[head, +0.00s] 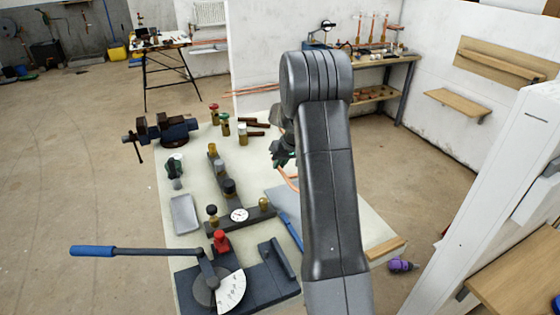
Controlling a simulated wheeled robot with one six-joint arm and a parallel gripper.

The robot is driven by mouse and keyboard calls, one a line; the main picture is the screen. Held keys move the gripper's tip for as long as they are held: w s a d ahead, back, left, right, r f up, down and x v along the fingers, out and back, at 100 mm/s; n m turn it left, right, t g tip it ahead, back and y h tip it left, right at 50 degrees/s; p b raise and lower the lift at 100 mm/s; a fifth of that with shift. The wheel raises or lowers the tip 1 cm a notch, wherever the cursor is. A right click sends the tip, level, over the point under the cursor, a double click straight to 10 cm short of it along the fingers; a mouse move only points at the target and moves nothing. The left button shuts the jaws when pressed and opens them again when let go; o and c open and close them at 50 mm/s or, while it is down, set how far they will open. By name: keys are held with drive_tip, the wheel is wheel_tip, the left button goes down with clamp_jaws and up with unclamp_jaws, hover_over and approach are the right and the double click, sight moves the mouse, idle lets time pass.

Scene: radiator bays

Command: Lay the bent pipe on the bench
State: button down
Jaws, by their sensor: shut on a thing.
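The bent pipe (289,179) is a thin copper-orange piece, showing as a short curved length just left of my arm. My gripper (284,158) is dark and partly hidden behind my arm. It is shut on the pipe, above the right part of the bench (258,172). The rest of the pipe is hidden by my arm, and I cannot tell how high it is above the bench. The bench has a pale top with tools along its left and front.
A pipe bender (215,285) with a blue-handled lever stands at the front. A gauge block (239,214), a grey tray (184,214), a vice (165,131) and several valves crowd the left. A blue tool (290,232) lies near my arm.

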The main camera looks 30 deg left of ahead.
drive_tip(key=shift+f+b, duration=0.5)
drive_tip(key=shift+f, duration=0.95)
drive_tip(key=shift+f+b, duration=0.9)
drive_tip(key=shift+b, duration=0.05)
drive_tip(key=shift+r+b, duration=0.1)
drive_tip(key=shift+b, duration=0.4)
drive_tip(key=shift+f+b, duration=0.45)
drive_tip(key=shift+f, duration=0.05)
drive_tip(key=shift+f+b, duration=0.9)
drive_tip(key=shift+b, duration=0.05)
drive_tip(key=shift+s, duration=0.1)
